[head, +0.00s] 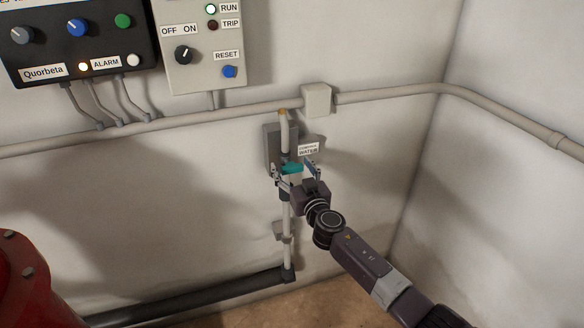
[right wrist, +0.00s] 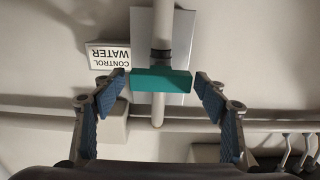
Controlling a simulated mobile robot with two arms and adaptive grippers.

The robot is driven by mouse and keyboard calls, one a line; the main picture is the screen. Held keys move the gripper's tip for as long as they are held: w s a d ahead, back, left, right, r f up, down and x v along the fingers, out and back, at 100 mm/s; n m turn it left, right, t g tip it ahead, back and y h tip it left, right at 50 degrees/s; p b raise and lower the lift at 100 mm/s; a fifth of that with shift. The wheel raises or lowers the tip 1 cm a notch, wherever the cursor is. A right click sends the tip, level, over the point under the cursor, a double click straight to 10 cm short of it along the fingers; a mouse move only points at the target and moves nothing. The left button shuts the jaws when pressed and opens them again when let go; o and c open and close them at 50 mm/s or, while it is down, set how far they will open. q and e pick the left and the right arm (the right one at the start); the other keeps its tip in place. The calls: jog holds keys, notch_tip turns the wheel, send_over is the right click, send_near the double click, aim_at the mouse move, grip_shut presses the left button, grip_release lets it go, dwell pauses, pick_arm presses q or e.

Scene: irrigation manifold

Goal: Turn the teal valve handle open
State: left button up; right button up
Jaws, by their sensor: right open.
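The teal valve handle (head: 291,168) sits on a vertical white pipe (head: 286,212) against the back wall. In the right wrist view the teal handle (right wrist: 161,80) lies crosswise over the pipe (right wrist: 162,30). My right gripper (head: 296,170) is at the handle. In the right wrist view its two blue-padded fingers (right wrist: 160,88) are spread wide, one on each side of the handle, with a gap at both ends. The gripper is open and holds nothing. My left gripper is not in either view.
A grey plate (head: 270,150) and a "CONTROL WATER" label (head: 308,149) are behind the valve. A horizontal conduit with a junction box (head: 317,99) runs above. Control panels (head: 80,40) hang upper left. A red object (head: 28,275) stands lower left, and a dark pipe (head: 190,300) runs low.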

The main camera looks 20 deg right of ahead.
jog(key=c, duration=1.2)
jog(key=shift+n, duration=0.3)
jog(key=n, duration=0.2)
jog(key=n+b, duration=0.1)
jog(key=shift+a+n, duration=0.2)
jog(key=shift+n, duration=0.2)
jog(key=n, duration=0.4)
jog(key=shift+a+f, duration=0.1)
jog(key=n, duration=0.5)
jog(key=shift+a+f+b, duration=0.1)
jog(key=shift+b, duration=0.3)
jog(key=shift+f+n, duration=0.15)
jog(key=shift+n, duration=2.05)
